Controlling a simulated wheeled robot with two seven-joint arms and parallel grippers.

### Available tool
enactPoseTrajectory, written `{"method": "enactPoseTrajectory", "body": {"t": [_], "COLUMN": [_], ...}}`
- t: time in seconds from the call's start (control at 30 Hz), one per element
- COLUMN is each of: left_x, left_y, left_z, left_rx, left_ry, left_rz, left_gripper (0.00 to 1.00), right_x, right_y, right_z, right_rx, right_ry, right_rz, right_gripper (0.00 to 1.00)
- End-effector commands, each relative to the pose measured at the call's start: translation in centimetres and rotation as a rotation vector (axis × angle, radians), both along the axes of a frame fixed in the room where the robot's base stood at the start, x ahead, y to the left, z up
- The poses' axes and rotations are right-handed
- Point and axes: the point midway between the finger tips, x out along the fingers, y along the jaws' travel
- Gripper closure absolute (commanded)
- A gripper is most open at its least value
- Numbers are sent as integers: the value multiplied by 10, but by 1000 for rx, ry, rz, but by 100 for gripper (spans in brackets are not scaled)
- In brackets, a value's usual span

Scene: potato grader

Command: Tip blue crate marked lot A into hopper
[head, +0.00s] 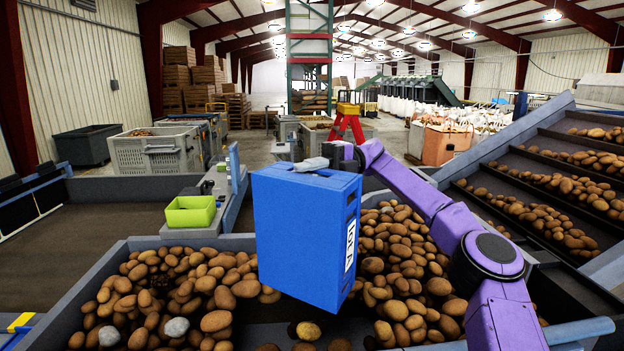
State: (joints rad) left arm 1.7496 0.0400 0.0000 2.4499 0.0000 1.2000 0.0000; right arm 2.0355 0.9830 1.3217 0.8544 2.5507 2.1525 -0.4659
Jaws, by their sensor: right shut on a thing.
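The blue crate (298,235) hangs in the middle of the head view, over the hopper (62,310). It is turned up on end: a broad plain blue face is toward me, and its white label (351,245) runs vertically on the right side. The crate's open side and anything inside it are hidden. My right gripper (318,163), on the purple arm, is shut on the crate at its upper edge. My left gripper is not in view.
A small green tray (190,211) sits on a grey ledge behind the hopper. A ribbed conveyor (560,180) with potatoes rises at the right. Grey bins (155,150) and a red stepladder (347,124) stand farther back.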

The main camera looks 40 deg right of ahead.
Motion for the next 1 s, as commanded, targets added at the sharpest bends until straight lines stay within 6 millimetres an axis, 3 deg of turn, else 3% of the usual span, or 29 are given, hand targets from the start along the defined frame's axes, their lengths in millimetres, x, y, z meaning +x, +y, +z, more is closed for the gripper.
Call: {"method": "enactPoseTrajectory", "body": {"t": [0.03,0.43,0.77,1.0], "left_x": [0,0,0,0], "left_y": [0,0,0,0], "left_z": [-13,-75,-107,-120], "left_rx": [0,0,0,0], "left_ry": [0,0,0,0], "left_rz": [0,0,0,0], "left_gripper": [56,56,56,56], "right_x": [-3,-31,-55,-71], "right_y": [5,66,119,155], "right_z": [-6,-19,-27,-31], "right_rx": [-17,-260,-478,-620], "right_ry": [-12,-126,-223,-286], "right_rz": [2,-1,-2,-2], "right_gripper": [100,100,100,100]}}
